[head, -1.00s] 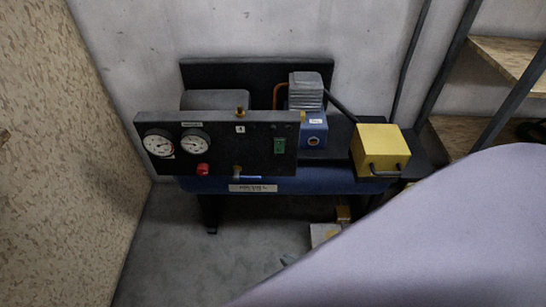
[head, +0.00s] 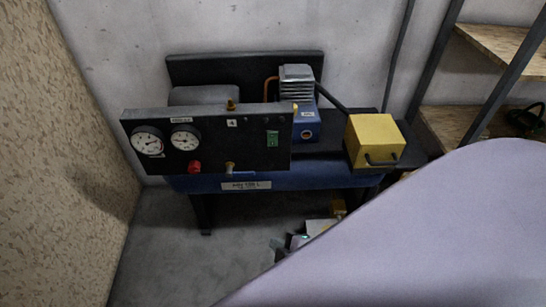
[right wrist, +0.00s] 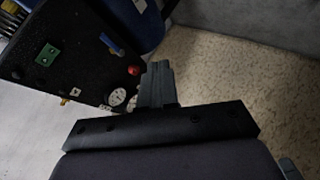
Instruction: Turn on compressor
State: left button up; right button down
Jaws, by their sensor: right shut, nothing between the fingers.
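The compressor has a blue tank (head: 300,179) and a dark front panel (head: 225,150). The panel carries two white gauges, including the left gauge (head: 149,142), a red knob (head: 194,167), a valve with a blue handle (head: 241,173) and a green switch (head: 272,139). The switch (right wrist: 47,55), red knob (right wrist: 133,70) and one gauge (right wrist: 117,97) also show in the right wrist view. My right gripper (right wrist: 158,68) is shut and empty, apart from the panel. In the head view it (head: 280,250) is low, in front of the tank, and partly hidden by my arm. My left gripper is out of view.
A yellow box (head: 375,142) with a black handle sits at the compressor's right end. A chipboard wall (head: 75,160) stands at left and a concrete wall (head: 120,40) behind. Shelves (head: 510,50) stand at right. The floor (head: 170,270) at front left is clear.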

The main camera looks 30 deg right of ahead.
aim_at(273, 145)
jog(key=w+d+r+n+t+h+b, duration=0.1)
jog(key=w+d+r+n+h+b, duration=0.2)
jog(key=n, duration=0.6)
jog(key=w+d+r+n+t+h+b, duration=0.2)
jog(key=w+n+h, duration=0.4)
jog(key=n, duration=0.3)
jog(key=shift+w+d+r+n+b, duration=0.4)
jog(key=shift+w+d+r+b, duration=0.15)
jog(key=shift+r+b, duration=0.4)
jog(key=shift+f+t, duration=0.1)
jog(key=shift+t, duration=0.2)
jog(key=b+x, duration=0.2)
jog(key=x, duration=1.2)
